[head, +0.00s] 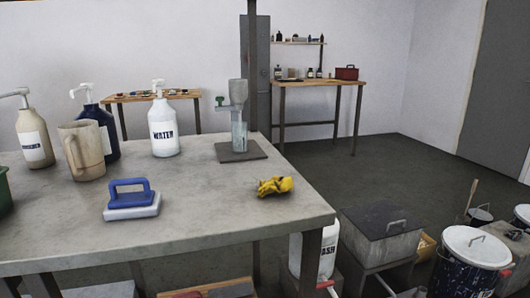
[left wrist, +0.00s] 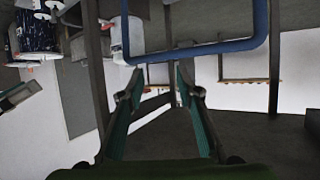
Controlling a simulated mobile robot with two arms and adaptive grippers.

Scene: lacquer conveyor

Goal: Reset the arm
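Neither arm nor gripper shows in the head view. In the left wrist view, which looks upside down, my left gripper (left wrist: 158,84) has its two green-lined fingers apart, with nothing held between them. A blue bar (left wrist: 210,47) crosses the picture just past the fingertips; I cannot tell what it belongs to or whether it touches them. My right gripper is in neither view.
Lidded bins (head: 476,247) stand at right.

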